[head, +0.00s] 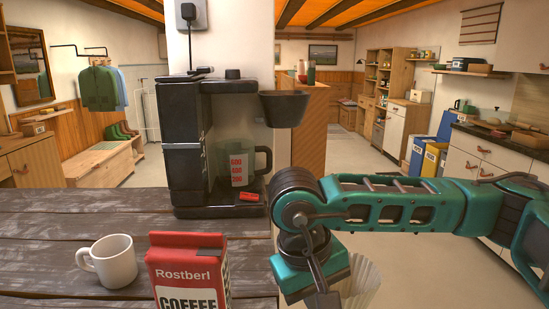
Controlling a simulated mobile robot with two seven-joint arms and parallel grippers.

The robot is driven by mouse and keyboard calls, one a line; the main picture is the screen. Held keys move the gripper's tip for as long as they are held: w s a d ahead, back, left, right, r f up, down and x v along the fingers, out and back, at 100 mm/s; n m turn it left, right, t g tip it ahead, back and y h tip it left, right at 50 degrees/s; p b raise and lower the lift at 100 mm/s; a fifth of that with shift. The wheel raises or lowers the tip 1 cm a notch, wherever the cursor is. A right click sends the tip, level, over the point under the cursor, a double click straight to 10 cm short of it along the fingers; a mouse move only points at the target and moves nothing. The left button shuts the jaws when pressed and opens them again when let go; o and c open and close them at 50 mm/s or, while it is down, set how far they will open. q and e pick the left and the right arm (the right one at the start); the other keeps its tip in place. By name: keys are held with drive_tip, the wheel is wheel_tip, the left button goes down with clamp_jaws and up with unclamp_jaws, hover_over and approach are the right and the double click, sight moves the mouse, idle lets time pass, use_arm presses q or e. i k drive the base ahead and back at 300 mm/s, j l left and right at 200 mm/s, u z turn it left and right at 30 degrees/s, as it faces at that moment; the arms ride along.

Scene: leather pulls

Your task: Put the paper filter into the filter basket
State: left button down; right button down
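The white, pleated paper filter (363,283) shows at the bottom, right of the table's edge, partly hidden behind my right gripper (322,296). The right gripper's fingertips are not clearly visible, so I cannot tell whether they close on the filter. The black filter basket (284,109) sticks out at the right side of the black coffee machine (185,145), high above the tabletop. Its inside is hidden from here. The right gripper is below and slightly right of the basket, well apart from it. My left gripper is not in view.
A glass jug (238,164) stands in the machine, with a small red object (249,197) in front. A white mug (108,261) and a red coffee pack (188,275) stand on the dark plank table (50,235). Open floor lies right of the table.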

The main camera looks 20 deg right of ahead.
sight(286, 124)
drive_tip(key=i+l+u, duration=0.25)
drive_tip(key=l+u, duration=0.15)
drive_tip(key=l, duration=0.8)
drive_tip(key=i+l+u, duration=0.1)
drive_tip(key=l+u, duration=0.35)
drive_tip(key=l, duration=0.8)
drive_tip(key=k+l+u, duration=0.1)
drive_tip(key=l+u, duration=0.3)
drive_tip(key=l, duration=0.85)
